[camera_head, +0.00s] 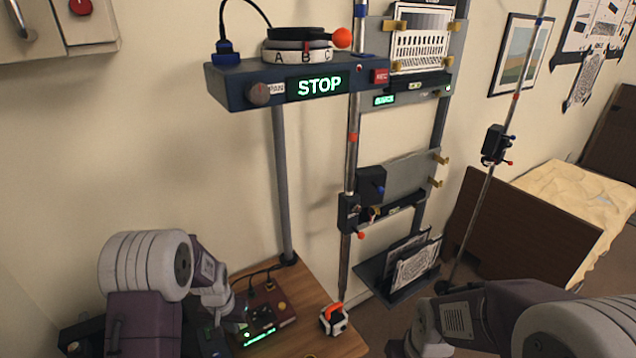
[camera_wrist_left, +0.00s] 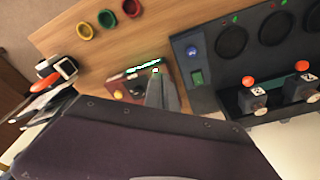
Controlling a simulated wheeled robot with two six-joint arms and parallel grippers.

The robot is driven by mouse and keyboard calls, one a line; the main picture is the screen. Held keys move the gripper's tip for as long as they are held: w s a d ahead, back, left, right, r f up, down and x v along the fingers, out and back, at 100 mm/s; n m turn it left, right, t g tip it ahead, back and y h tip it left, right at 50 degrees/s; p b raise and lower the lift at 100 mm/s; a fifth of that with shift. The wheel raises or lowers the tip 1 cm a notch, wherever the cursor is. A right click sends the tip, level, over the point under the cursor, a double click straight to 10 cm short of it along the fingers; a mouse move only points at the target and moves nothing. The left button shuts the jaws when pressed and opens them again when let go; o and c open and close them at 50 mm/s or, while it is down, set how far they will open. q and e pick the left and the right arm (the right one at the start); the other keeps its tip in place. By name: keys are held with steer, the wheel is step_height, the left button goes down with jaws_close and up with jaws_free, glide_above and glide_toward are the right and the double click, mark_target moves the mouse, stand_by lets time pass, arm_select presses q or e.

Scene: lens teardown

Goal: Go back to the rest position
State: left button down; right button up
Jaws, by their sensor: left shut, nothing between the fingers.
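My left gripper (camera_head: 232,318) is low in the head view, above the wooden table (camera_head: 313,291), beside a dark red box with a green lit display (camera_head: 268,322). In the left wrist view its closed fingers (camera_wrist_left: 161,96) appear in front of that red box (camera_wrist_left: 137,84); they hold nothing. I cannot tell whether they touch it. My right arm (camera_head: 480,320) enters at the lower right of the head view, and its fingers are not clearly shown.
A white and orange block (camera_head: 334,319) sits on the table by a metal pole (camera_head: 350,200). A shelf with a STOP display (camera_head: 318,85) overhangs the table.

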arm_select(q)
steer(key=s+d+r+t+b, duration=0.1)
steer(key=s+d+r+b, duration=0.25)
steer(key=s+r, duration=0.25)
steer(key=s+d+g, duration=0.1)
steer(key=s, duration=0.9)
steer(key=shift+s+d+f+n+g, duration=0.3)
steer(key=shift+s+f+n, duration=0.05)
steer(key=shift+s+n, duration=0.05)
stand_by(0.4)
